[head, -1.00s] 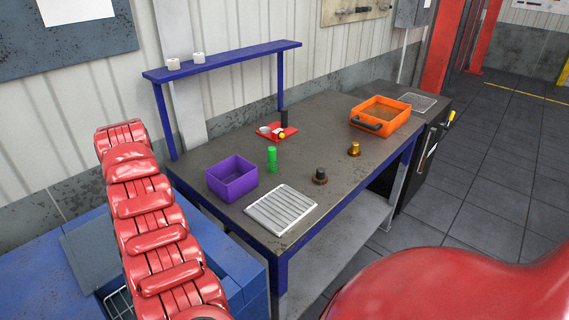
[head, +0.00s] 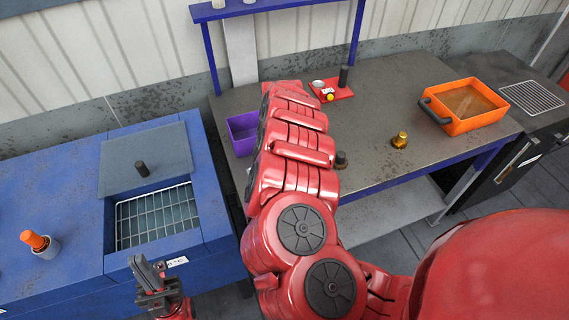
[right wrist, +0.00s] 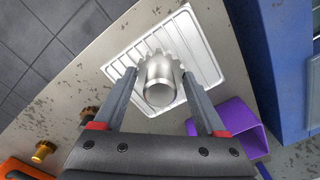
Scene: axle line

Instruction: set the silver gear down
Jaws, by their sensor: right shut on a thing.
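The silver gear (right wrist: 160,82), a metal cylinder with a toothed rim, shows in the right wrist view. My right gripper (right wrist: 161,88) is shut on it, one finger on each side. Behind the gear lies the white ribbed tray (right wrist: 205,62) on the workbench. I cannot tell whether the gear touches it. In the head view one of my red arms covers the area of the tray, and the gear and right gripper are hidden. My left gripper (head: 150,270) is low at the left, its fingertips apart and empty, in front of a blue machine.
The blue machine (head: 60,200) has a wire basket (head: 158,217) and an orange-topped part (head: 36,241). On the bench (head: 385,85) are a purple bin (head: 241,132), a red tray (head: 330,93), a brass part (head: 400,140) and an orange bin (head: 466,106).

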